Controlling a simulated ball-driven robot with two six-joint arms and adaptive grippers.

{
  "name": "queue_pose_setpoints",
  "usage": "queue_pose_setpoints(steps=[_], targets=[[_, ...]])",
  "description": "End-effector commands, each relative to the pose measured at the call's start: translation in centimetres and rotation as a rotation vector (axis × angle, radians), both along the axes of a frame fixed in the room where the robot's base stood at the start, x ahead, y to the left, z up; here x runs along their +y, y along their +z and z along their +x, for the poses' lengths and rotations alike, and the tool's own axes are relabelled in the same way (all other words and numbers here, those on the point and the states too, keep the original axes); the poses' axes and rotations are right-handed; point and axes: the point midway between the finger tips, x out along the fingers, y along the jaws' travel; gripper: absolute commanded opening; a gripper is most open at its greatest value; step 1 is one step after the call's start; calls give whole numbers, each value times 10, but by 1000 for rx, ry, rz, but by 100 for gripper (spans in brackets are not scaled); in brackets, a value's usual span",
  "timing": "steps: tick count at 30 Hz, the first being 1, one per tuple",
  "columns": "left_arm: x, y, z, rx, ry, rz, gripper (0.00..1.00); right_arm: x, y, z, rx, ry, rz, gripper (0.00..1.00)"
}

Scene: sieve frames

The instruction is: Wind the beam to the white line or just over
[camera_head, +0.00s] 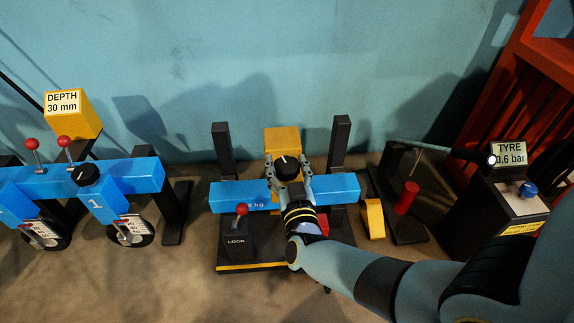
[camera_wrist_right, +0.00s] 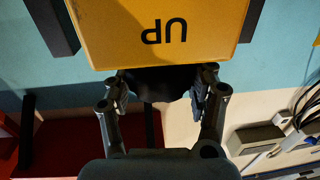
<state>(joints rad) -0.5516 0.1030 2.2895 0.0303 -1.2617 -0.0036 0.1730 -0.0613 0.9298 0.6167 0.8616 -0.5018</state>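My right gripper (camera_head: 288,171) reaches over from the front, a finger on each side of the knob. In the right wrist view, the fingers (camera_wrist_right: 160,92) are partly closed and the dark knob (camera_wrist_right: 160,82) fills the space between them, below the yellow block's "UP" face (camera_wrist_right: 205,30). I cannot make out the white line. My left gripper is not in view.
A red-knobbed lever (camera_head: 241,209) marked LOCK stands left of my gripper. A blue gauge rig with a DEPTH 30 mm sign (camera_head: 63,102) is at left. A yellow wedge (camera_head: 374,219), red cylinder (camera_head: 406,197) and TYRE 0.6 bar sign (camera_head: 509,154) stand at right.

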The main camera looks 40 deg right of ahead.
Motion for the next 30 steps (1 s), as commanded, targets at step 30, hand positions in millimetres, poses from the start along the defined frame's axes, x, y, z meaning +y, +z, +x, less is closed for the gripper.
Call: queue_pose_setpoints(steps=[30], targets=[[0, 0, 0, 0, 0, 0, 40, 45, -1, -92, 2, -1, 2, 81]])
